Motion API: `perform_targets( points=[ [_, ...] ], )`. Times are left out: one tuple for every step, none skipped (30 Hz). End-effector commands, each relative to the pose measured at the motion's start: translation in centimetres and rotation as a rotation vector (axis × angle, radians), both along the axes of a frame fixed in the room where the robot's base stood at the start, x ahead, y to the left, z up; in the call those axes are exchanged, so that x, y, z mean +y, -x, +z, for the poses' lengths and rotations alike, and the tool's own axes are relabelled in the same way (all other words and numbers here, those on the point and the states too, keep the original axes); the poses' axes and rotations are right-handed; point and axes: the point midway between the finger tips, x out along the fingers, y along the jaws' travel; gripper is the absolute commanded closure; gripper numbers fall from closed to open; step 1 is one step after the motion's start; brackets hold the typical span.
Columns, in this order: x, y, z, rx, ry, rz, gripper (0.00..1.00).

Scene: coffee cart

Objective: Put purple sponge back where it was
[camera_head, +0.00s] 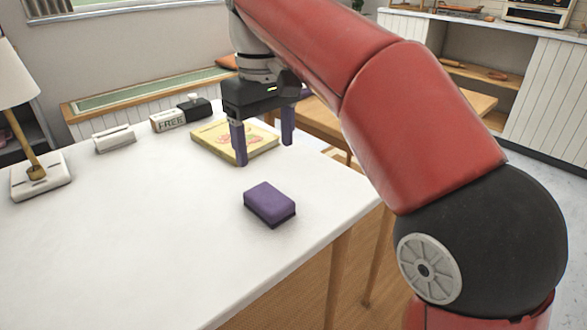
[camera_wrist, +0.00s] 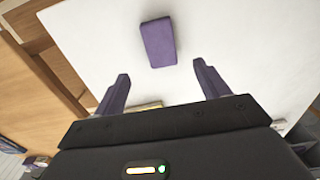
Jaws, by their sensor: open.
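The purple sponge (camera_head: 270,203) lies flat on the white table (camera_head: 130,240), near its right edge. In the wrist view the sponge (camera_wrist: 158,42) shows beyond the fingertips, roughly midway between them. My gripper (camera_head: 264,155) is open and empty, with its fingers pointing down above the table. It is behind the sponge in the head view and apart from it. In the wrist view my gripper (camera_wrist: 160,80) has its two fingers spread wide with nothing between them.
A yellow book (camera_head: 235,140) lies behind my gripper. A black-and-white block marked FREE (camera_head: 172,119), a white holder (camera_head: 114,138) and a lamp (camera_head: 38,170) stand along the back left. The table around the sponge is clear.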

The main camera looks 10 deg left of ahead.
Motion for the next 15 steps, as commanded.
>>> perform_targets(
  points=[
    [0.0, 0.0, 0.2, -0.001, -0.001, 0.000, 0.26],
    [0.0, 0.0, 0.2, 0.000, 0.000, 0.000, 0.26],
    [0.0, 0.0, 0.2, 0.000, 0.000, 0.000, 0.26],
    [0.0, 0.0, 0.2, 0.000, 0.000, 0.000, 0.26],
    [0.0, 0.0, 0.2, 0.000, 0.000, 0.000, 0.26],
    [-0.1, 0.0, 0.2, -0.002, -0.001, -0.003, 0.26],
    [-0.4, 0.0, 0.2, -0.004, -0.002, -0.009, 0.26],
    [-0.7, 0.1, 0.1, -0.008, -0.003, -0.018, 0.26],
    [-1.5, 0.2, 0.1, -0.019, -0.009, -0.037, 0.26],
    [-2.2, 0.3, 0.1, -0.029, -0.012, -0.056, 0.26],
    [-3.2, 0.4, 0.0, -0.042, -0.018, -0.080, 0.26],
    [-4.7, 0.8, -0.3, -0.062, -0.027, -0.118, 0.26],
    [-6.0, 1.1, -0.5, -0.080, -0.035, -0.152, 0.26],
    [-7.4, 1.5, -0.9, -0.099, -0.043, -0.190, 0.26],
    [-9.3, 2.1, -1.5, -0.128, -0.056, -0.243, 0.26]
  ],
)
